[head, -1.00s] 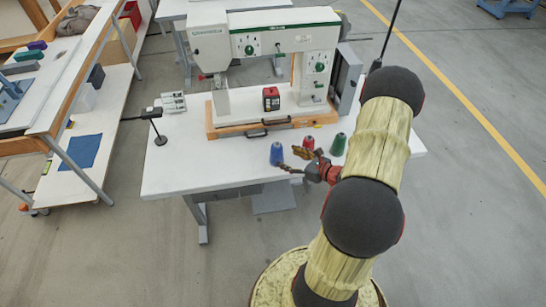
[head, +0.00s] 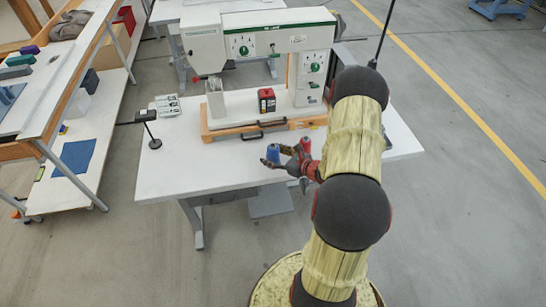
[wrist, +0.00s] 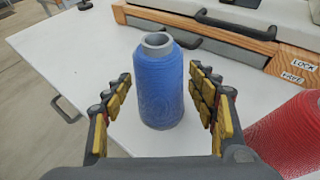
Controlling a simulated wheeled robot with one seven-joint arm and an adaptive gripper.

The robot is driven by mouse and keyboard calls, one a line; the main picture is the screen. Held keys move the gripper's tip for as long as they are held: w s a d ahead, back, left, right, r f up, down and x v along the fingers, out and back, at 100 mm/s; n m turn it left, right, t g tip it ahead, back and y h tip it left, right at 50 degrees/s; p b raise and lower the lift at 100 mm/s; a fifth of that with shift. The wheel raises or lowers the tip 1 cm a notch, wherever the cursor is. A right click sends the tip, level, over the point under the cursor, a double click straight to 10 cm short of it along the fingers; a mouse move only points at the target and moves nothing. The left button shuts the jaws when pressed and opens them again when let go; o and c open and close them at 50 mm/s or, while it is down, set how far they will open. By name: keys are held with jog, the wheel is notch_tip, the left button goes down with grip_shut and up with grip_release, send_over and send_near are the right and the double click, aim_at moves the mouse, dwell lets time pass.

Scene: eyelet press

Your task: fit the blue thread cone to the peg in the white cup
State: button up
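The blue thread cone (wrist: 160,88) stands upright on the white table in the wrist view, with a grey tube end at its top. It also shows in the head view (head: 272,152), partly behind my gripper. My gripper (wrist: 162,100) is open, its yellow-padded fingers on either side of the cone with a gap on both sides. In the head view my gripper (head: 280,160) is low at the table's front edge. I cannot make out the white cup with its peg for certain in either view.
A red thread cone (wrist: 292,135) stands close to the right finger. The press (head: 265,40) stands behind on a wooden base (head: 225,131) with black handles. A black stand (head: 154,143) is at the table's left. The table's front left (head: 190,175) is clear.

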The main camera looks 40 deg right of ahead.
jog(key=c, duration=1.2)
jog(key=shift+r, duration=0.1)
